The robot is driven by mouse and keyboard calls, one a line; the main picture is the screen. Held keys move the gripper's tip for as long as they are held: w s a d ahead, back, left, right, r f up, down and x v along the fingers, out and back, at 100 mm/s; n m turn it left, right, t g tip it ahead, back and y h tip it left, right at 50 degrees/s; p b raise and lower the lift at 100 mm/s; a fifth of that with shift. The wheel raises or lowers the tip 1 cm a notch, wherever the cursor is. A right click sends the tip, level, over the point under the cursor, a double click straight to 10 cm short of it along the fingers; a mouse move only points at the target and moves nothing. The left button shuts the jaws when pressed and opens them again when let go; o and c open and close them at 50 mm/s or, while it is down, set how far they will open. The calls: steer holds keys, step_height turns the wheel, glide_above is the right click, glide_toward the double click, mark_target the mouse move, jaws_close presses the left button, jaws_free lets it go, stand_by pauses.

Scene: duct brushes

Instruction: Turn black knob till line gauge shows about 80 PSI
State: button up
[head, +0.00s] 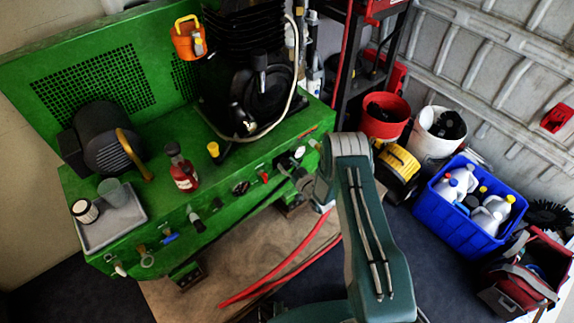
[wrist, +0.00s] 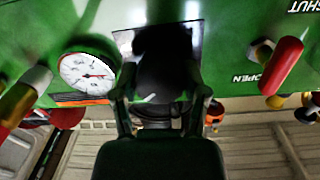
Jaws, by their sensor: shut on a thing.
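The black knob (wrist: 163,62) is in the upper middle of the wrist view, on the green panel. My gripper (wrist: 160,102) is shut on it, with one finger on each side. The white round line gauge (wrist: 87,73) is just left of the knob. Its dial shows a reddish needle, but the figures are too small to read. In the head view my gripper (head: 290,176) is at the front face of the green machine (head: 150,215), near its right end. The gripper largely hides the knob there.
A red-handled valve (wrist: 283,65) is right of the knob, by the word OPEN. Red hoses (head: 285,262) lie on the floor below. A blue crate (head: 468,232) with bottles stands to the right.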

steer(key=m, duration=0.4)
steer(key=shift+w, duration=0.1)
steer(key=m, duration=0.4)
steer(key=shift+d, duration=0.1)
steer(key=m, duration=0.4)
steer(key=shift+d+f+m+g, duration=0.15)
steer(key=shift+m+g, duration=0.15)
steer(key=shift+m, duration=1.6)
steer(key=o, duration=1.2)
steer(key=shift+f, duration=0.1)
steer(key=shift+c, duration=0.2)
